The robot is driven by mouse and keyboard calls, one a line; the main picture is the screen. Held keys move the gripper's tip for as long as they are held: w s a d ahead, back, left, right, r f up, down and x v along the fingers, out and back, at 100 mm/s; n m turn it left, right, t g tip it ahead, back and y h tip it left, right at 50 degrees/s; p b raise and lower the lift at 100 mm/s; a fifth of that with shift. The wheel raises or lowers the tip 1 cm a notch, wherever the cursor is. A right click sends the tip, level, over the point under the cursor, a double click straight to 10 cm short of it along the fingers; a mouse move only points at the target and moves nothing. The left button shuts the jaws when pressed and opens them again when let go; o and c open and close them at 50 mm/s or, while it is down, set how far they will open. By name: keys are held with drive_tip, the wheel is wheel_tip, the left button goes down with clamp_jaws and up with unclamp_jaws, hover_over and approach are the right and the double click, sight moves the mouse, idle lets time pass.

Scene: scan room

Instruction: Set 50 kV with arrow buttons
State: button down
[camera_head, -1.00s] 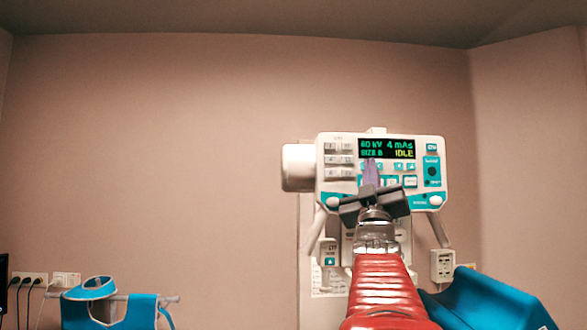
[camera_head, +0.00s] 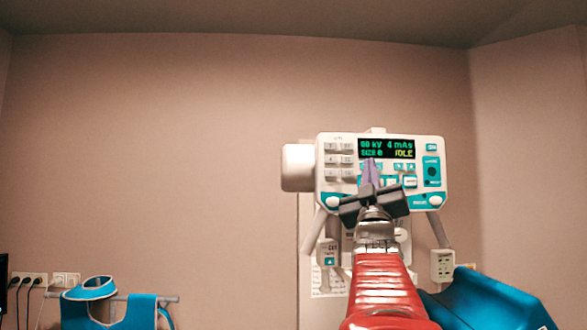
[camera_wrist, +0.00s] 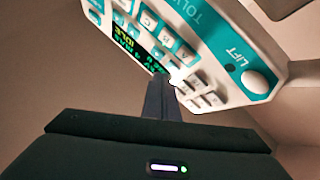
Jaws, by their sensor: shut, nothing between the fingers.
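The white and teal control panel (camera_head: 325,188) hangs on the wall at right. Its dark display (camera_head: 386,149) has a kV value that looks like 60, though its digits are blurred, with 4 mAs and IDLE beside it. My gripper (camera_head: 370,162) is shut and empty, its fingertips over the buttons just below the kV reading and hiding part of them. The arrow buttons (camera_head: 404,167) under the mAs reading are clear to the right. In the wrist view the panel (camera_wrist: 225,30) appears turned over, and my fingertips (camera_wrist: 157,78) overlap its edge near the display (camera_wrist: 135,40). I cannot tell whether they touch a button.
Grey keys (camera_head: 339,160) fill the panel's left side. A white wall box (camera_head: 443,265) is at lower right, near a blue padded shape (camera_head: 490,302). Blue aprons (camera_head: 92,290) hang on a rail at lower left. The wall left of the panel is bare.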

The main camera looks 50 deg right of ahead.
drive_tip(key=shift+w+d, duration=0.1)
drive_tip(key=shift+d, duration=0.05)
drive_tip(key=shift+w+d+r, duration=0.1)
drive_tip(key=shift+w+d, duration=0.05)
drive_tip(key=shift+w, duration=0.05)
drive_tip(key=shift+w+d, duration=0.25)
drive_tip(key=shift+d, duration=0.05)
idle(0.9)
drive_tip(key=shift+a, duration=0.1)
drive_tip(key=shift+s+a, duration=0.5)
drive_tip(key=shift+s, duration=0.05)
idle(0.5)
drive_tip(key=s+a, duration=0.3)
drive_tip(key=shift+s+a, duration=0.25)
drive_tip(key=shift+s, duration=0.05)
idle(0.9)
